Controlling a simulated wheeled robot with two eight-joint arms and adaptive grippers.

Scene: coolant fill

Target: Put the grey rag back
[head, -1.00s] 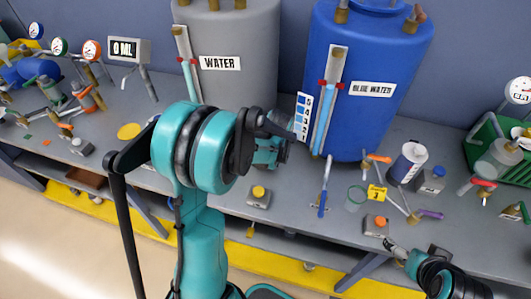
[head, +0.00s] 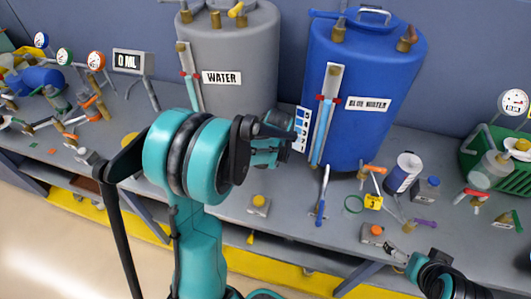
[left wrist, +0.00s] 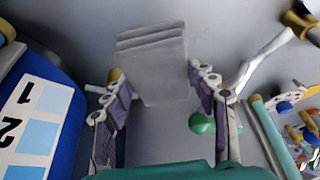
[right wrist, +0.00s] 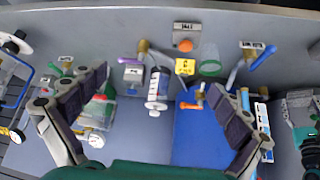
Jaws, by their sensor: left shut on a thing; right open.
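The grey rag (left wrist: 152,65) is a folded, layered grey block in the left wrist view. My left gripper (left wrist: 155,88) is shut on it, one finger on each side. In the head view my left arm's wrist (head: 268,145) is in front of the grey WATER tank (head: 235,60), beside the blue tank's numbered card (head: 301,128); the rag is hidden there. My right gripper (right wrist: 158,84) is open and empty above the bench. In the head view it shows low at the right (head: 396,256).
The blue BLUE WATER tank (head: 368,70) stands right of the grey tank. A white cylinder (head: 403,172), a yellow tag (head: 373,201) and a blue-handled tool (head: 321,205) are on the bench. A display reading 0 ML (head: 128,61) and gauges are at left, a green crate (head: 476,152) at right.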

